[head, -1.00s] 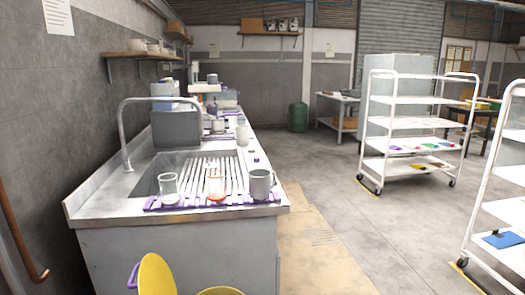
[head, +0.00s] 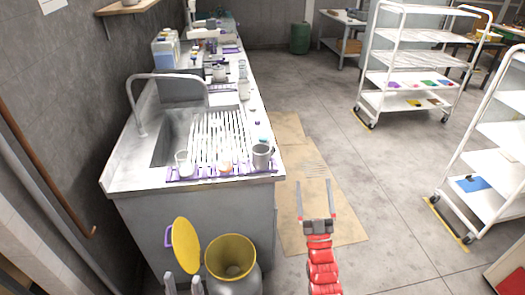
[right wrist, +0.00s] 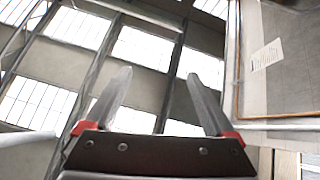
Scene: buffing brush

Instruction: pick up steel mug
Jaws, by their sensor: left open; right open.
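The grey steel mug (head: 262,156) stands upright at the front right corner of the sink counter, by the end of the purple-edged drying rack, its handle towards the right. My right gripper (head: 315,186) is open and empty over the floor, to the right of the counter and apart from the mug. In the right wrist view its fingers (right wrist: 159,75) are spread with nothing between them, and the mug is not seen there.
A clear glass (head: 183,163) and an orange-tinted glass (head: 225,167) stand left of the mug on the rack. A faucet (head: 140,110) arches over the sink. A yellow-lined bin (head: 231,257) stands before the counter.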

